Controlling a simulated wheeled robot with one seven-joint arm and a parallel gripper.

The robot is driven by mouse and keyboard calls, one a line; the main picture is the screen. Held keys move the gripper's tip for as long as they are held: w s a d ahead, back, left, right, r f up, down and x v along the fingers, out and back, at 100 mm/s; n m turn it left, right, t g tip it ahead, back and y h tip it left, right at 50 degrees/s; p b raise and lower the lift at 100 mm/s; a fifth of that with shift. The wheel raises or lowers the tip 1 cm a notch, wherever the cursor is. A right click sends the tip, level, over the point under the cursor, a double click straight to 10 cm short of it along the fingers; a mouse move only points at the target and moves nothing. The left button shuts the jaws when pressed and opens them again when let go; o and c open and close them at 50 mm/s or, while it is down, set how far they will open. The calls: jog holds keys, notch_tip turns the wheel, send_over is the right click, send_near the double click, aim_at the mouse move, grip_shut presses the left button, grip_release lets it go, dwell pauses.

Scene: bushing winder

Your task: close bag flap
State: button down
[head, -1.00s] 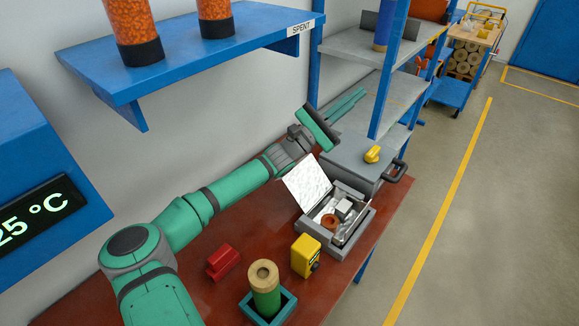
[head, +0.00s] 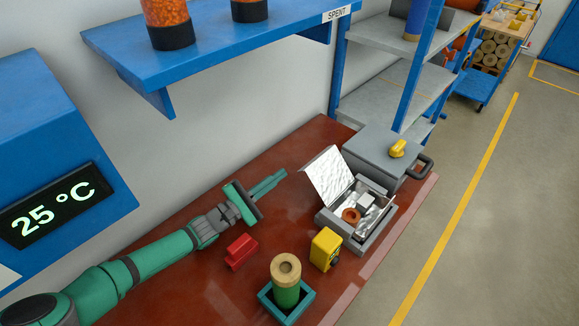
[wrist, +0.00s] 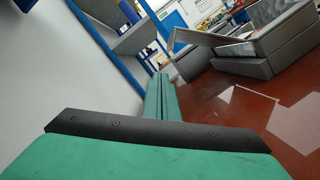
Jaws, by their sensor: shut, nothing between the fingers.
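The bag is silver foil and lies in a grey tray (head: 337,221) on the red-brown bench. Its flap (head: 327,175) stands raised and tilted on the left side, so the bag is open. A copper-coloured ring (head: 351,215) and a pale block (head: 365,200) show inside. My gripper (head: 281,175) is shut and empty, left of the flap and apart from it. In the wrist view, the green fingers (wrist: 160,82) are together. The flap (wrist: 197,38) leans out from the tray (wrist: 232,66) to their right.
A grey case (head: 378,152) with a yellow knob and a handle stands behind the tray. A yellow device (head: 325,249), a red block (head: 241,251) and a green cylinder in a teal holder (head: 266,302) stand nearer. The bench between gripper and flap is clear.

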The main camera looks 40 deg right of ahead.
aim_at(327, 175)
jog(key=s+d+r, duration=0.1)
jog(key=s+d, duration=0.1)
jog(key=d, duration=0.8)
jog(key=shift+s+d+r, duration=0.25)
jog(key=shift+d+r, duration=0.05)
jog(key=shift+d, duration=0.1)
